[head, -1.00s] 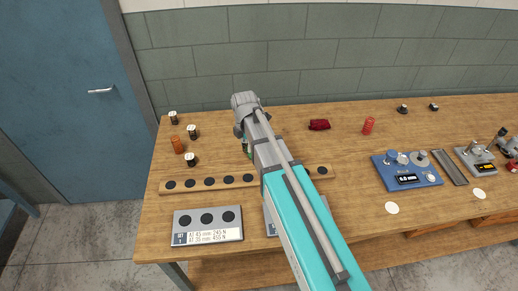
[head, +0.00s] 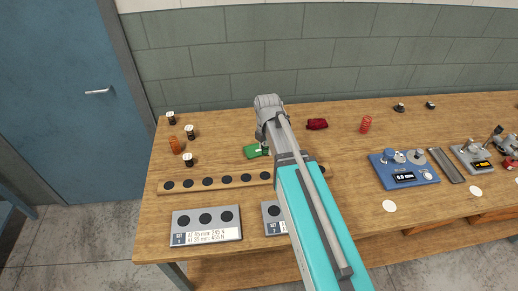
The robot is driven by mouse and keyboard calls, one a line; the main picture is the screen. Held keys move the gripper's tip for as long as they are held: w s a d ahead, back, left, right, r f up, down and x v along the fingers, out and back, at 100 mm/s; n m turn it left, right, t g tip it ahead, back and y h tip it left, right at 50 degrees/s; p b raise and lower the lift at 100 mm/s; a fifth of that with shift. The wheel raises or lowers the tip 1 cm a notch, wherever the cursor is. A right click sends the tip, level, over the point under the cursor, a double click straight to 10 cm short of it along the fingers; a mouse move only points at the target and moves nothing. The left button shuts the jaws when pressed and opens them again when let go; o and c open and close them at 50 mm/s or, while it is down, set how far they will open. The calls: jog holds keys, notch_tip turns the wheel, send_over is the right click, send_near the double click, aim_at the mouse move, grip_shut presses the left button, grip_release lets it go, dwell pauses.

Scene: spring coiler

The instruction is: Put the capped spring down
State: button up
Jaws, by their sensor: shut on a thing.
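My gripper (head: 265,142) hangs over the middle of the wooden bench, beside a green pad (head: 252,153), and is mostly hidden behind my own wrist and arm. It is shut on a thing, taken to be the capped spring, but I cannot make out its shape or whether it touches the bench. Several small dark pieces with white tops stand at the left, at the back (head: 171,118), middle (head: 190,131) and front (head: 188,160).
A wooden strip with dark round spots (head: 200,188) lies in front. Two labelled grey plates, left (head: 178,219) and middle (head: 272,229), lie nearer.

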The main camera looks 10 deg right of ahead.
jog(key=b, duration=0.4)
send_near(258, 150)
jog(key=s+r, duration=0.2)
jog(key=s, duration=0.3)
jog(key=w+f+b, duration=0.1)
jog(key=f+b, duration=0.1)
jog(key=w+f+b, duration=0.2)
jog(key=shift+d, duration=0.1)
jog(key=shift+w+f+b, duration=0.3)
jog(key=shift+w+b, duration=0.15)
jog(key=shift+b, duration=0.05)
jog(key=shift+f, duration=0.1)
jog(key=shift+w+f+b, duration=0.4)
jog(key=shift+f+b, duration=0.05)
jog(key=shift+b, duration=0.05)
jog(key=shift+f+b, duration=1.45)
jog(key=shift+b, duration=0.05)
jog(key=shift+f, duration=0.1)
jog(key=o, duration=1)
